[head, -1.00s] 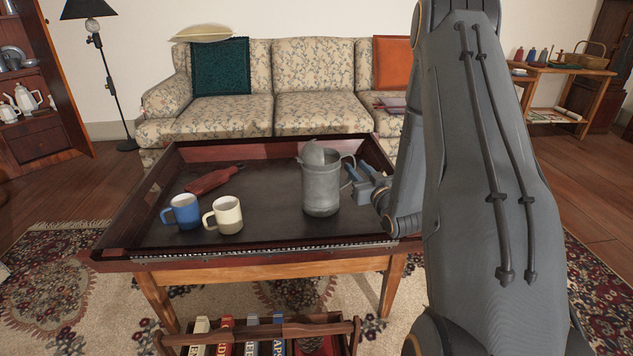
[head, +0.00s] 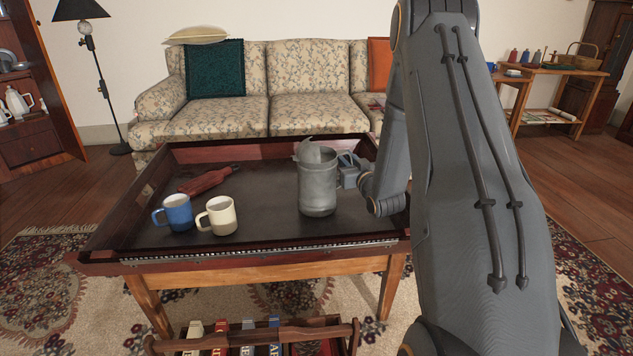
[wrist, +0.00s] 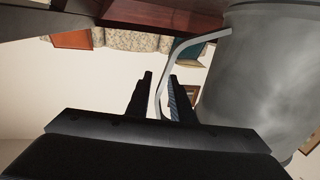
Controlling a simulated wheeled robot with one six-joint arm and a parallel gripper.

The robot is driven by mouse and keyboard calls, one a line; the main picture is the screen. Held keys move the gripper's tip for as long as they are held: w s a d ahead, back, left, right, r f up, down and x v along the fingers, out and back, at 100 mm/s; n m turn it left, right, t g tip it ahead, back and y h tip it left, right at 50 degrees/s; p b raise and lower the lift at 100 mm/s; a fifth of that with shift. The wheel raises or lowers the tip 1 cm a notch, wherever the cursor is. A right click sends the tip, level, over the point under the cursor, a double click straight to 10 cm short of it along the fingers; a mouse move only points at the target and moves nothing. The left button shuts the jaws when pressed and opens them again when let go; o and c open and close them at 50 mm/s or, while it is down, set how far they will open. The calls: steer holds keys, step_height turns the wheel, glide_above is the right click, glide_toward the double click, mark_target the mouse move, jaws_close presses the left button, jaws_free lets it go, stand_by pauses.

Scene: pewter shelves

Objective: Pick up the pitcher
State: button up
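The grey metal pitcher (head: 318,188) stands upright on the dark tray-topped table (head: 262,253), at its right side. Its handle is on the right. My gripper (head: 347,168) is at that handle, just right of the pitcher's body. In the wrist view the pitcher (wrist: 262,85) fills the right side, and its thin pale handle passes between the two dark fingers of my gripper (wrist: 161,80). A gap shows beside the handle, so the fingers are open around it, not closed on it.
A blue mug (head: 178,212) and a cream mug (head: 222,215) stand on the table's left half, with a dark red bottle-like object (head: 207,180) behind them. The table has a raised rim. A book carrier (head: 250,338) sits below in front. A floral sofa (head: 270,90) stands behind.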

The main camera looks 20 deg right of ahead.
jaws_close()
stand_by(1.1)
steer(key=shift+r, duration=0.2)
